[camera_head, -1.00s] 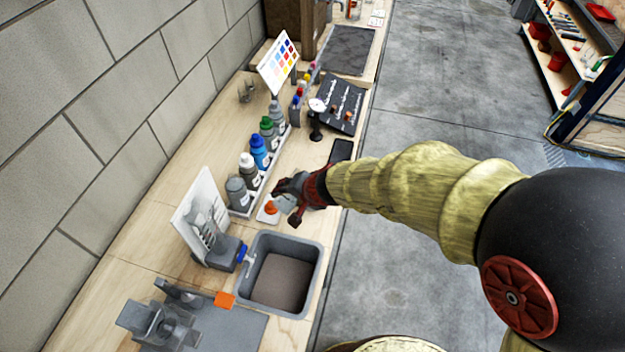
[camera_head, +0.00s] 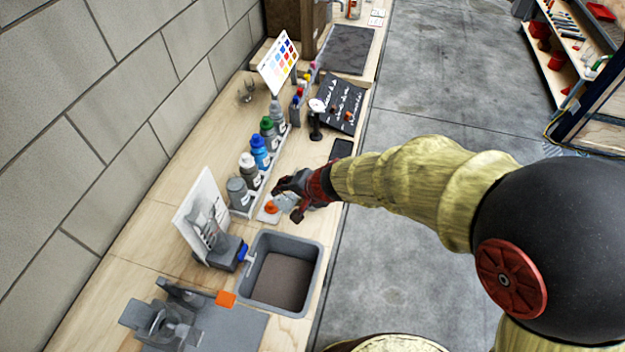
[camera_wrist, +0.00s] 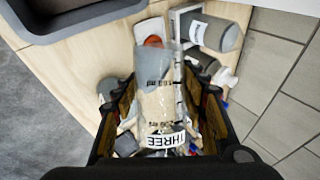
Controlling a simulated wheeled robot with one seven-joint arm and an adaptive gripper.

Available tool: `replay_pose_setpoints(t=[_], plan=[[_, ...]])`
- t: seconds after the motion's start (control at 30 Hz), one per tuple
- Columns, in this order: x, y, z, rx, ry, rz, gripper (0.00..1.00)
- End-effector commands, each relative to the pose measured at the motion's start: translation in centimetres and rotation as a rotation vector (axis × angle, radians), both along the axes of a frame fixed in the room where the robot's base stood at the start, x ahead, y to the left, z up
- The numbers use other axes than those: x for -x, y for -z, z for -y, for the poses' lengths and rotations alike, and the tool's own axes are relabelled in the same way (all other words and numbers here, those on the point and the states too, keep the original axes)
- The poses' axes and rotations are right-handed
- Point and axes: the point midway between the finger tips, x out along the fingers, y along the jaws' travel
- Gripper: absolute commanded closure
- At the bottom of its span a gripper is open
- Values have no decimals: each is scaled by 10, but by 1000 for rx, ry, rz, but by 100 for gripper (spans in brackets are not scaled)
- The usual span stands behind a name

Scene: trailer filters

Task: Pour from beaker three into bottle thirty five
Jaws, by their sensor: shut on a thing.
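My gripper (camera_head: 288,196) is shut on a clear beaker labelled THREE (camera_wrist: 160,105), above the bench. In the wrist view, the beaker's mouth points toward a small orange-topped item (camera_wrist: 153,41) on a white pad. That item also shows in the head view (camera_head: 271,208), just left of my gripper. No label reading thirty five is legible, so I cannot tell which item is that bottle. A row of bottles stands left of my gripper, with a grey one (camera_head: 238,193) nearest. No liquid stream is clearly visible.
A grey sink (camera_head: 256,299) is set in the bench close below my gripper. A white board stand (camera_head: 199,215) is to the left. Blue-topped (camera_head: 260,151) and green-topped (camera_head: 268,132) bottles stand in the rack. A dark phone-like slab (camera_head: 341,150) lies behind my gripper.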

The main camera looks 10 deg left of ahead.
Motion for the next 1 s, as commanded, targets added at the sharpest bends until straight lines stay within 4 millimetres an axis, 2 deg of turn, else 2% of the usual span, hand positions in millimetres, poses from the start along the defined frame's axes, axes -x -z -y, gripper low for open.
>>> replay_pose_setpoints(t=[1.0], plan=[[0,-6,0,-38,1,-48,94]])
